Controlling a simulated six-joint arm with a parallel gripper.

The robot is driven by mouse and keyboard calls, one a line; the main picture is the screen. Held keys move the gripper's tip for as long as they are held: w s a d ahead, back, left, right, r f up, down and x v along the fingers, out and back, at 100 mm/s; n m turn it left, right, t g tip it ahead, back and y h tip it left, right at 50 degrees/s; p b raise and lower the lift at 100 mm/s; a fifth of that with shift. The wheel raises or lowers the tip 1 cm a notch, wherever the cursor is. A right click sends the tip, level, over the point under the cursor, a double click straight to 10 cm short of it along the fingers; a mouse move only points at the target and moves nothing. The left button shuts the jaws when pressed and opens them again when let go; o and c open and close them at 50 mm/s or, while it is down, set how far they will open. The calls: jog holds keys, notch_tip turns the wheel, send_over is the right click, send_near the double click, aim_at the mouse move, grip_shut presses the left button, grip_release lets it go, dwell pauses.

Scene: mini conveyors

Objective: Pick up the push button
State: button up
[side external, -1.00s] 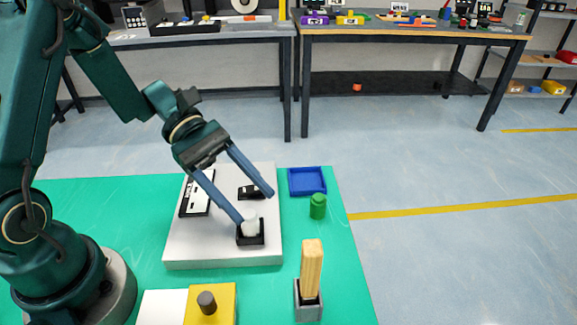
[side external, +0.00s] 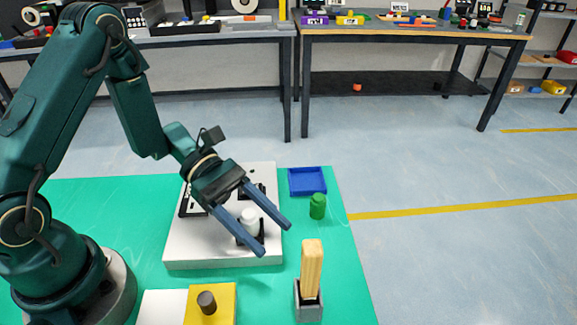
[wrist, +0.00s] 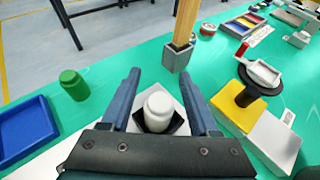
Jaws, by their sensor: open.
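A white button-like piece (side external: 250,218) with a narrower round top stands upright in a black square holder (side external: 239,238) on a pale board. It also shows in the wrist view (wrist: 158,108). A similar green piece (side external: 317,206) stands on the green mat to the right of the board, also in the wrist view (wrist: 74,85). Which one is the task's push button I cannot tell. My gripper (side external: 277,238) is open. In the wrist view its fingers (wrist: 159,76) lie on either side of the white piece, their tips reaching past it. I see no clear contact.
The pale board (side external: 190,255) has other black fixtures. A blue tray (side external: 307,192) lies behind the green piece. A wooden handle (side external: 312,268) stands in a grey holder at front right. A yellow block (side external: 225,308) with a dark knob is in front.

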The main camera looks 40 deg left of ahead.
jog(key=shift+c, duration=0.4)
grip_shut()
